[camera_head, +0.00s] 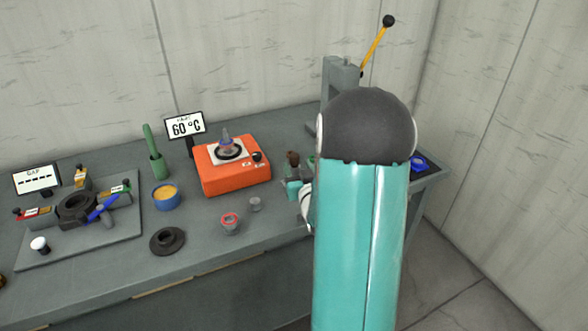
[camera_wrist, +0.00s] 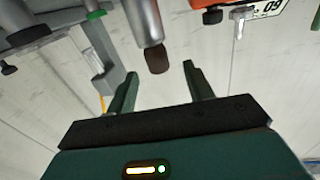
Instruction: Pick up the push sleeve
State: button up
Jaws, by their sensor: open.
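A grey cylinder (camera_wrist: 145,18) with a dark brown end (camera_wrist: 157,58) shows in the wrist view. I take it to be the push sleeve, but the frames do not name it. In the head view, its brown end (camera_head: 292,157) shows just right of the orange heater, and the rest is mostly hidden by my arm. My gripper (camera_wrist: 160,72) is open, its green fingers either side of the line to the brown end, with nothing between them. In the head view my gripper (camera_head: 302,173) is partly hidden beside it.
The orange heater (camera_head: 235,178) stands left of my gripper. A small grey cup (camera_head: 255,204), a red-rimmed cup (camera_head: 230,224) and a black flanged ring (camera_head: 167,240) stand towards the front. A grey press (camera_head: 340,75) stands behind my arm. A blue bowl (camera_head: 167,197) sits farther left.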

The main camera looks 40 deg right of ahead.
aim_at(295, 154)
jog(key=x, duration=0.5)
jog(key=shift+w+d, duration=0.1)
jog(key=shift+d, duration=0.15)
jog(key=shift+r, duration=0.1)
grip_shut()
jog(key=shift+r, duration=0.1)
jog(key=shift+r, duration=0.5)
jog(key=r, duration=0.2)
jog(key=shift+s+a+r, duration=0.15)
jog(key=shift+s+r, duration=0.05)
jog(key=shift+r, duration=0.1)
jog(key=s+a+r, duration=0.7)
jog(key=s+r, duration=0.2)
jog(key=s, duration=0.2)
jog(key=shift+s, duration=0.3)
jog(key=shift+r, duration=0.1)
